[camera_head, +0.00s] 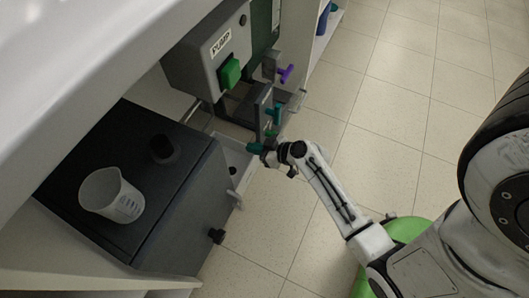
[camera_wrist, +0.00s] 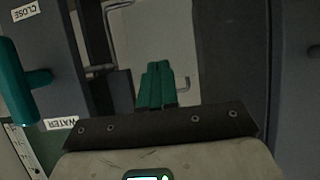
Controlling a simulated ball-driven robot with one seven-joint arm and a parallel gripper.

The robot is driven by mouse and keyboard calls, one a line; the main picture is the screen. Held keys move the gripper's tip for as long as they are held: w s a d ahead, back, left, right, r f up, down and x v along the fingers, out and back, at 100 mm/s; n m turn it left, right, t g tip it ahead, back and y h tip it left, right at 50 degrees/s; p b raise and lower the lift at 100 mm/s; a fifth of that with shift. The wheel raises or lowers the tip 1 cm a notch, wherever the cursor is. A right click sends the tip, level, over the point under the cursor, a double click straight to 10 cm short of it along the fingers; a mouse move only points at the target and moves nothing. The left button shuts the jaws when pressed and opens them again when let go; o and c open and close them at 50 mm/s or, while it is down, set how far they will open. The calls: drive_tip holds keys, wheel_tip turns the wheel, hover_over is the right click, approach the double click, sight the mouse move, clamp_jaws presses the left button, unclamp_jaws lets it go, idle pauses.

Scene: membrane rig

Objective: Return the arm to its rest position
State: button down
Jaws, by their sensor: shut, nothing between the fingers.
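My gripper (camera_head: 254,148) is at the end of my outstretched white arm in the head view, close to the membrane rig, just below a teal valve handle. In the wrist view its teal fingers (camera_wrist: 157,84) are together, with nothing between them. A pale panel with a small metal hook-shaped rod lies beyond the fingertips. I cannot tell whether the fingers touch anything.
A teal handle (camera_wrist: 22,82) stands near labels reading CLOSE and WATER. A grey pump box (camera_head: 207,55) has a green button (camera_head: 229,72). A purple handle (camera_head: 286,73) sticks out nearby. A beaker (camera_head: 111,195) stands on a dark cabinet (camera_head: 150,215). Tiled floor (camera_head: 395,85) is clear.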

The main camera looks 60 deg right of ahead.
drive_tip(key=s, duration=0.3)
drive_tip(key=shift+s+b, duration=0.3)
